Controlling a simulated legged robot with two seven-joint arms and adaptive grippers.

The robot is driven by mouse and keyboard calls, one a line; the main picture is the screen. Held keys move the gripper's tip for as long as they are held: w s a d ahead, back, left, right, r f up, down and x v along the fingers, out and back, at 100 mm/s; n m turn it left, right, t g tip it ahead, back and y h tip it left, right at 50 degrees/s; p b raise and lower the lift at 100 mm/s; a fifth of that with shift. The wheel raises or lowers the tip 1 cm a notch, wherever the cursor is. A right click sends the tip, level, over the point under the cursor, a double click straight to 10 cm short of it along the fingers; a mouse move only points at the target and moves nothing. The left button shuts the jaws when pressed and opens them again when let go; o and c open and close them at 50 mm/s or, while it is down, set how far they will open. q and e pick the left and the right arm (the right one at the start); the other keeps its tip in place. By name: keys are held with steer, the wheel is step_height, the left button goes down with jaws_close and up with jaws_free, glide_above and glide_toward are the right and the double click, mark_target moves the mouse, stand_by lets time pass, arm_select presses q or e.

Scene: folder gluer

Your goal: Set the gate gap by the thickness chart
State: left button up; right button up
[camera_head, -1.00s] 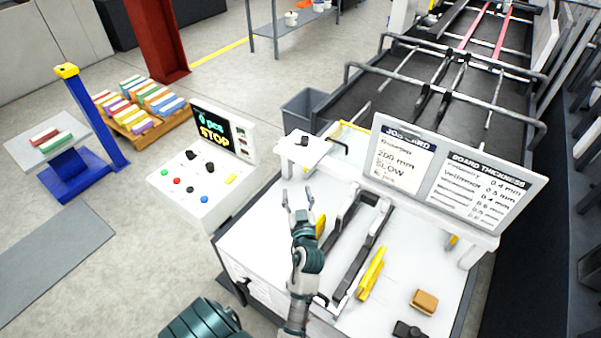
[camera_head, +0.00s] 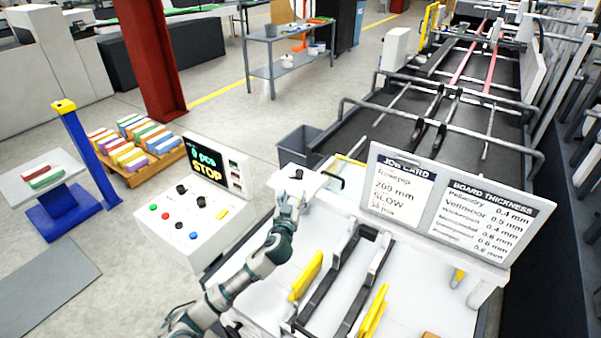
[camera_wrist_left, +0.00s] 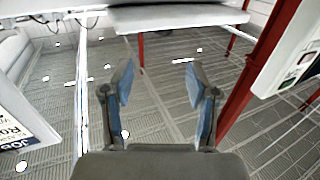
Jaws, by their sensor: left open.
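The board thickness chart (camera_head: 480,217) stands on a white panel at the right, beside the job card (camera_head: 401,188), which reads 200 mm and SLOW. A small white plate with a dark knob (camera_head: 298,174) stands at the far left end of the white feed table. My left gripper (camera_head: 291,191) is at the near side of this plate, just below the knob in the picture; contact cannot be told. In the left wrist view the two fingers (camera_wrist_left: 160,88) are apart with nothing between them. A corner of the job card (camera_wrist_left: 18,128) shows there at the left. My right gripper is out of view.
The control console (camera_head: 190,215) with a STOP screen stands left of the feed table. Yellow guides (camera_head: 307,276) and black rails (camera_head: 330,275) lie on the table. A grey bin (camera_head: 297,145) stands behind the plate. A pallet of coloured stacks (camera_head: 132,145) is at the left.

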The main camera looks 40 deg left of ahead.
mark_target(298, 174)
arm_select(q)
steer(key=x, duration=1.2)
steer(key=shift+w+a+f, duration=0.1)
steer(key=shift+a+f, duration=0.15)
steer(key=shift+a, duration=0.35)
steer(key=shift+w+d+r, duration=0.1)
steer(key=shift+w, duration=0.35)
jaws_close()
